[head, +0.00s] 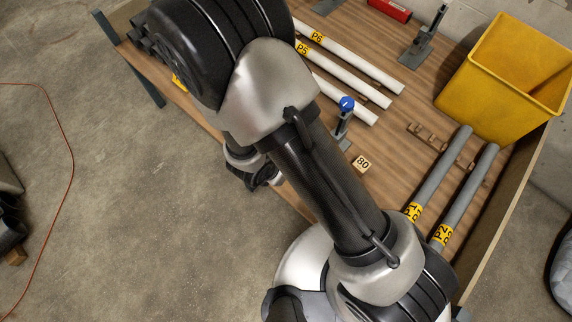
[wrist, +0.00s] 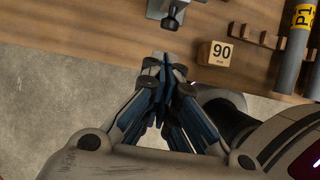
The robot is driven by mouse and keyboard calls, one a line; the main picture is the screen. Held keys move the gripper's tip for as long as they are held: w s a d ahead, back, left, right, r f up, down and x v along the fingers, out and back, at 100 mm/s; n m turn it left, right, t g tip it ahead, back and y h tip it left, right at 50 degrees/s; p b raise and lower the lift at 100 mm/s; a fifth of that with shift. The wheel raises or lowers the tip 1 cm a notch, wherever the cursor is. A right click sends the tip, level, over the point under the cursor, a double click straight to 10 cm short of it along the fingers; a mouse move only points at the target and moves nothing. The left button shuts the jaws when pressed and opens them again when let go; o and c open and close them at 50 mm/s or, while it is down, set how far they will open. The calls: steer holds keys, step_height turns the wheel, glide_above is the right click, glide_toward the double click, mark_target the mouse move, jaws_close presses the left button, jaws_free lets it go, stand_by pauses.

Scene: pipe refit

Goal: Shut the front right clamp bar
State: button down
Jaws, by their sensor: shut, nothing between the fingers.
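The clamp with a blue knob (head: 346,103) stands near the front edge of the wooden bench, just right of my forearm. Its grey upright part (head: 342,125) rises from a grey base, and its bar looks raised rather than lying over a pipe. In the wrist view part of a clamp (wrist: 172,17) shows at the top edge, cut off by the frame. My gripper (wrist: 163,62) is shut and empty, with its fingertips over the bench's front edge, apart from the clamp. In the head view my gripper (head: 265,180) is partly hidden behind my arm.
Grey pipes P1 (head: 437,175) and P2 (head: 467,195) lie at the right. White pipes (head: 350,58) lie behind the clamp. Another clamp (head: 420,45) and a yellow bin (head: 490,90) stand farther back.

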steer(key=w+d+f+b, duration=0.2)
steer(key=w+d+f, duration=0.2)
steer(key=w+f, duration=0.1)
steer(key=shift+w, duration=0.15)
steer(key=shift+d, duration=0.15)
stand_by(0.4)
steer(key=shift+w+d+r+g+y, duration=0.15)
steer(key=shift+w+g+y, duration=0.05)
steer(key=shift+g+y, duration=0.1)
